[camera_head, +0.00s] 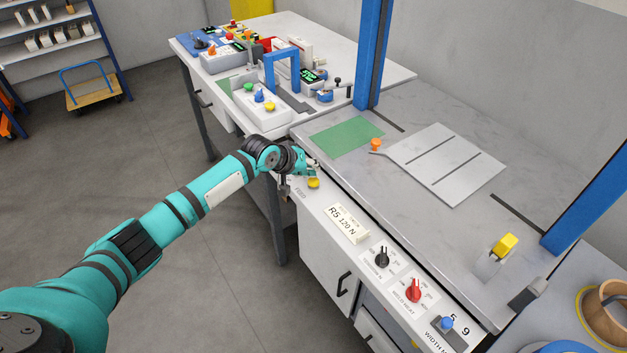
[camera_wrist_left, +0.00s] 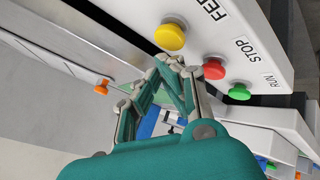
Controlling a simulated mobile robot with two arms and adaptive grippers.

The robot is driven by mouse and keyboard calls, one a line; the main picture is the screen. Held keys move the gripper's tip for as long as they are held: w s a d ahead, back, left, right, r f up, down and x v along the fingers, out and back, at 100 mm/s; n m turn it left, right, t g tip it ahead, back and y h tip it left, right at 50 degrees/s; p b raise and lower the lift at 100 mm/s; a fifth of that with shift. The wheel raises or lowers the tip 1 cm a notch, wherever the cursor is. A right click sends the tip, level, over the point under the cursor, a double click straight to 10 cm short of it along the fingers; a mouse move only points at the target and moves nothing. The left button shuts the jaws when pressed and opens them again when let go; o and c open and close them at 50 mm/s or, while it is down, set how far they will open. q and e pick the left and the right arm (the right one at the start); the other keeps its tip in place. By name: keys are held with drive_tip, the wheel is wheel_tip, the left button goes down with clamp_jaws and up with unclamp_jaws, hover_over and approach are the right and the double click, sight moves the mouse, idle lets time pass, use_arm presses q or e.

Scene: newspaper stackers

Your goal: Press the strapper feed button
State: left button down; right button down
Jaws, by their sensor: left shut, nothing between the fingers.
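The yellow feed button (camera_head: 313,183) is on the strapper's white front panel, near its left end. In the left wrist view the yellow button (camera_wrist_left: 170,37) is beside the word FEED, at the upper middle. My left gripper (camera_head: 307,166) is shut and empty, close by this button. In the left wrist view its fingertips (camera_wrist_left: 172,62) appear just below the yellow button and left of the red STOP button (camera_wrist_left: 214,69). I cannot tell whether they touch the panel. A green RUN button (camera_wrist_left: 239,92) follows the red one. In the head view my gripper hides the red and green buttons.
The strapper table (camera_head: 400,216) carries a grey plate (camera_head: 447,165), a green mat (camera_head: 346,138) and blue posts (camera_head: 371,50). The panel continues right with a black knob (camera_head: 382,257) and a red knob (camera_head: 414,290). A second bench (camera_head: 375,72) with small devices stands behind. Floor at left is open.

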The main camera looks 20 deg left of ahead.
sight(311, 179)
use_arm(q)
drive_tip(key=shift+f, duration=0.2)
idle(0.6)
drive_tip(key=shift+f, duration=0.25)
drive_tip(key=shift+f, duration=0.6)
idle(0.9)
drive_tip(key=shift+r, duration=0.1)
drive_tip(key=shift+r+p, duration=0.9)
wheel_tip(311, 179, up, 5)
drive_tip(key=p, duration=0.5)
